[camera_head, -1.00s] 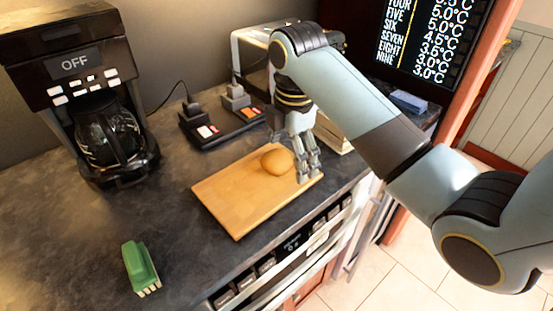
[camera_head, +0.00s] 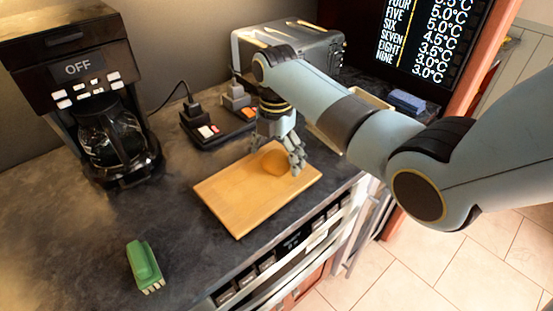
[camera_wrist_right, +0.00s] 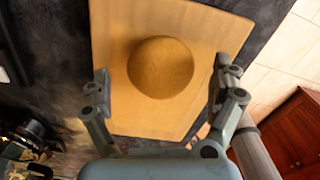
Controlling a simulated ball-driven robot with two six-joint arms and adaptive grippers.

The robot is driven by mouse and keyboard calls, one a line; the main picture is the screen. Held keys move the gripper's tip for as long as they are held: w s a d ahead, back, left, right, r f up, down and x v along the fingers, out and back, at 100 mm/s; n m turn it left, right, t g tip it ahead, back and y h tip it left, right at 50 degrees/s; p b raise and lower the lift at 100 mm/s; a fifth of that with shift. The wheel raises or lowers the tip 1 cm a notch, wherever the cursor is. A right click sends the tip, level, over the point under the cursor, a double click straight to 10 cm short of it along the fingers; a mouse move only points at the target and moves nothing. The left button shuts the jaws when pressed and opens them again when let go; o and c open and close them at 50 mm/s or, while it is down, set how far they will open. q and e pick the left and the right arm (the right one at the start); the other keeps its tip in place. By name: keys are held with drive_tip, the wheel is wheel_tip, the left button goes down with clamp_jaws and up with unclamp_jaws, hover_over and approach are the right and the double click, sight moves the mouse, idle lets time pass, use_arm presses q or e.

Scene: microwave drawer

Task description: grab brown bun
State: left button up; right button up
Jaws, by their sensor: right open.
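The brown bun (camera_head: 271,161) is round and rests on a wooden cutting board (camera_head: 236,202) on the counter. My right gripper (camera_head: 279,162) is over the board at the bun, with fingers on either side of it, partly hiding the bun in the head view. In the right wrist view the bun (camera_wrist_right: 161,67) lies between and just beyond the two spread fingers of the right gripper (camera_wrist_right: 161,84). Gaps show on both sides, so the fingers look apart from the bun. The right gripper is open and empty. My left gripper is not in view.
A coffee maker (camera_head: 74,68) with a glass pot stands at the left. A green brush (camera_head: 144,266) lies on the front counter. Black sockets with plugs (camera_head: 205,128) sit behind the board, and a metal toaster (camera_head: 293,50) stands at the back.

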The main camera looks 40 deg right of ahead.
drive_tip(key=shift+f, duration=0.6)
drive_tip(key=c, duration=1.3)
drive_tip(key=shift+r, duration=0.15)
